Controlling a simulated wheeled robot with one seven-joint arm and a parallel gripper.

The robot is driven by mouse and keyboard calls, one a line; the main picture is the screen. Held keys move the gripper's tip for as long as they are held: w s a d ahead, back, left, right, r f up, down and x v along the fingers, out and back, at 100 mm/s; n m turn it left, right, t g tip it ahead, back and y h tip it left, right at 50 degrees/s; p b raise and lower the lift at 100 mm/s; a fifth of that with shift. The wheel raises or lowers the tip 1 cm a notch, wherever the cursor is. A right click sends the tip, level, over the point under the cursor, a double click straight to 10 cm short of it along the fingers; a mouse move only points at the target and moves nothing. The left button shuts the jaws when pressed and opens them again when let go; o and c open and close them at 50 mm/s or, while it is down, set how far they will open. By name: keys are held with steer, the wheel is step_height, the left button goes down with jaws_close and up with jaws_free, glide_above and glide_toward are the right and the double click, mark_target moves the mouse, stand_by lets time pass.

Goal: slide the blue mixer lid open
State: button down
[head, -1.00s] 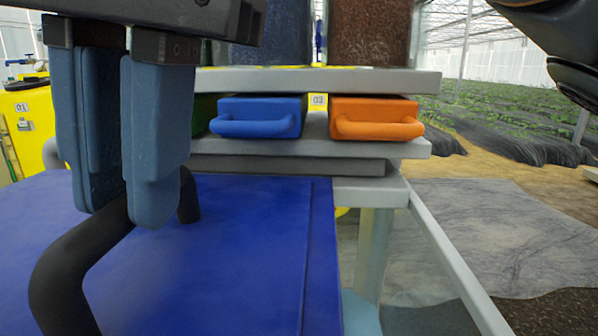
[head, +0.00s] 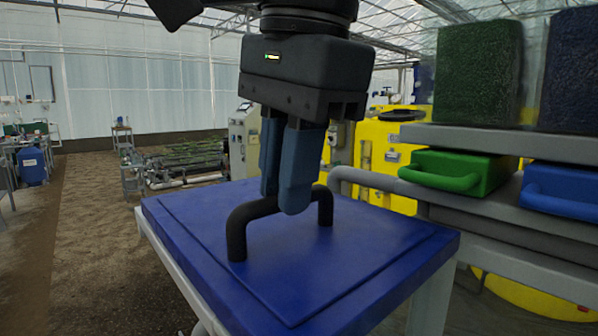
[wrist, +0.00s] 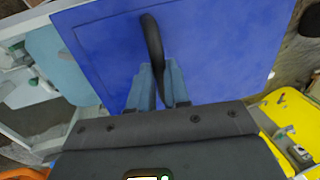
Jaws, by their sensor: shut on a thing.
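The blue mixer lid (head: 340,265) is a flat, dark blue panel on a pale frame, in the lower middle of the head view. Its black arched handle (head: 238,232) stands up from the top. My gripper (head: 287,203) points down at the handle, with its blue-grey fingers shut around the bar. In the wrist view the lid (wrist: 220,50) fills the upper middle, and the gripper (wrist: 161,98) is on the handle (wrist: 152,40). The fingers hide part of the bar. I cannot tell how far the lid is open.
Right of the lid is a grey shelf (head: 480,138) with a green drawer (head: 480,170) and a blue drawer (head: 570,188). A grey pipe (head: 365,178) and yellow tank (head: 395,155) stand behind. The floor (head: 95,235) at left looks clear. A pale blue surface (wrist: 62,65) shows beside the lid.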

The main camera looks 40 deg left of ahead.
steer(key=c, duration=1.1)
jaws_free()
step_height(320, 180, up, 8)
steer(key=d, duration=0.1)
steer(key=shift+d+f, duration=0.15)
steer(key=shift+d, duration=0.15)
steer(key=shift+s, duration=0.2)
